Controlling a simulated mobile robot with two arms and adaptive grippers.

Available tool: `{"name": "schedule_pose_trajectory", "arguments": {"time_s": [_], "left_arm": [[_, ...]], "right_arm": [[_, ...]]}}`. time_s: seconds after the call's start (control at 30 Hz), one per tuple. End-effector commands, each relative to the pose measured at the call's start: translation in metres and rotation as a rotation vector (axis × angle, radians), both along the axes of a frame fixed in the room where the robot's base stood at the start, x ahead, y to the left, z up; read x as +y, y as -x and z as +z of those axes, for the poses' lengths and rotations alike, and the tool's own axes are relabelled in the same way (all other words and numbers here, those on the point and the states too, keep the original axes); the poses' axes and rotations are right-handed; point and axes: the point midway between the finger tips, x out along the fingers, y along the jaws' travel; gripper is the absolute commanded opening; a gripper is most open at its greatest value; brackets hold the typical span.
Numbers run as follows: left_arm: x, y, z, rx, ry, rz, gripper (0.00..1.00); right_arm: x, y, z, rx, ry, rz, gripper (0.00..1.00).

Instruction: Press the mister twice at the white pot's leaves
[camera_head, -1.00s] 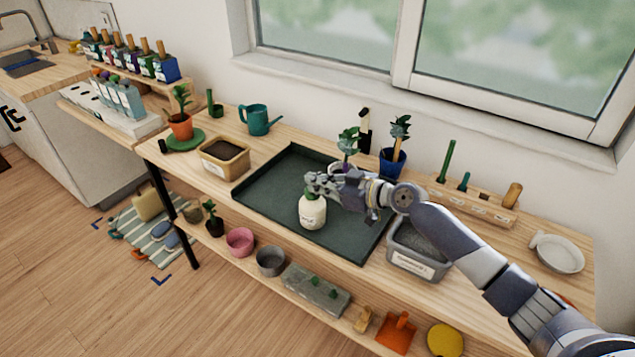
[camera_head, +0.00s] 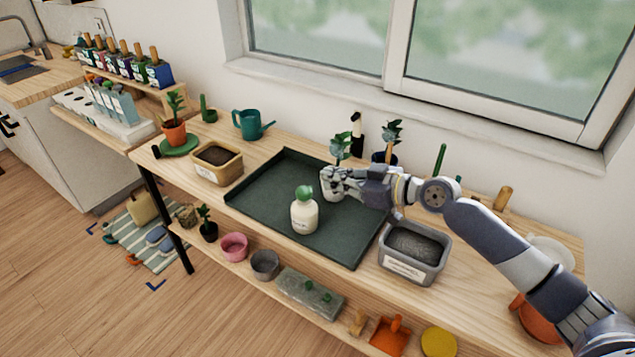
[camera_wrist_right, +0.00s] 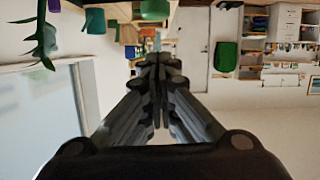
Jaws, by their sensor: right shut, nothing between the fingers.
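The mister (camera_head: 304,215), a cream bottle with a green top, stands upright on the dark green tray (camera_head: 262,197). The white pot (camera_head: 333,186) stands behind it to the right on the tray, with its leaves (camera_head: 340,146) rising above. My right gripper (camera_head: 330,181) is shut and empty. In the head view it overlaps the white pot and lies apart from the mister; whether it touches the pot I cannot tell. The right wrist view shows the closed fingers (camera_wrist_right: 158,88) with nothing between them. My left gripper is not in view.
A grey bin of soil (camera_head: 414,252) stands right of the tray. A teal watering can (camera_head: 252,124) and a tan planter (camera_head: 217,166) stand to the left. The tray's left part is clear.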

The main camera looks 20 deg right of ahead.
Motion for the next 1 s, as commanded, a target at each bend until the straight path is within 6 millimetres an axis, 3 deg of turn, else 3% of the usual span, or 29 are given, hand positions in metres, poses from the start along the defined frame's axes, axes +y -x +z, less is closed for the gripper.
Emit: {"name": "schedule_pose_trajectory", "arguments": {"time_s": [0.27,1.0], "left_arm": [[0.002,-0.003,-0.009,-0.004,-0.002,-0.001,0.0],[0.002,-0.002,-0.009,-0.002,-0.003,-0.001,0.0]], "right_arm": [[-0.014,0.018,0.007,0.0,-0.002,-0.001,0.0],[-0.014,0.019,0.008,0.0,-0.001,0.0,0.0]]}}
